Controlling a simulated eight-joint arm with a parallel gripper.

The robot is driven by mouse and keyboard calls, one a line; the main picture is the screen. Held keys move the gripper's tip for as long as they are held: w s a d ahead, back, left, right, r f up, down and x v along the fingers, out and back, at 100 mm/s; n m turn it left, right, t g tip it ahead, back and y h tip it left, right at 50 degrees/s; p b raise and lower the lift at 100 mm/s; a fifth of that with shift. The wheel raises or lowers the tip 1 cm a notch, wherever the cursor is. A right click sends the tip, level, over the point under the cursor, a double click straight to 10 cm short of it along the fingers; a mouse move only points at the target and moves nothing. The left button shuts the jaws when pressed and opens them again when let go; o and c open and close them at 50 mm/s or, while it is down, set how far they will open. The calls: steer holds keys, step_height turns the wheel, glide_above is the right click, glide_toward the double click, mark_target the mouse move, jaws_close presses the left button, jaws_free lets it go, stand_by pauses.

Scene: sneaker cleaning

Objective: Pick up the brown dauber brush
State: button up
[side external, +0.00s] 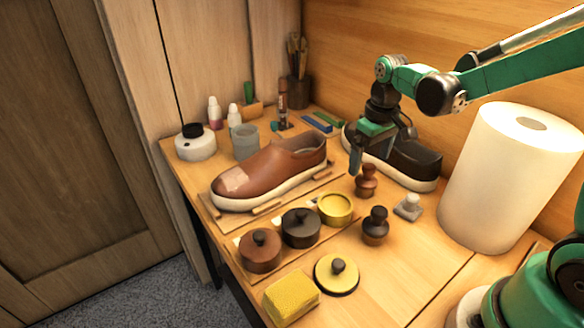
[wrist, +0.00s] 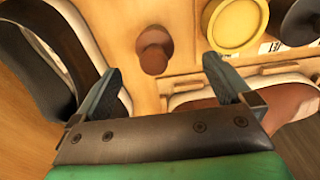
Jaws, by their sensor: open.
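The brown dauber brush (side external: 366,182) stands upright on the table between the brown sneaker (side external: 270,170) and the black shoe (side external: 400,160). My gripper (side external: 358,160) points down just behind and above it, its fingers empty. In the wrist view the brush (wrist: 154,50) shows its round knob from above, ahead of the open fingers (wrist: 165,85) and within the span between them. I see no contact with it. A darker dauber brush (side external: 375,226) stands nearer the front.
An open yellow tin (side external: 335,209), a black tin (side external: 300,228) and a brown tin (side external: 260,251) stand left of the brushes. A small grey-handled piece (side external: 408,207) and a paper towel roll (side external: 510,180) are to the right.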

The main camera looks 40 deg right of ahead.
mark_target(367, 178)
steer(key=shift+w+d+f+g, duration=0.15)
steer(key=shift+d+f+g, duration=0.2)
steer(key=shift+f, duration=3.05)
steer(key=c, duration=1.4)
steer(key=shift+o, duration=0.2)
step_height(367, 178, up, 20)
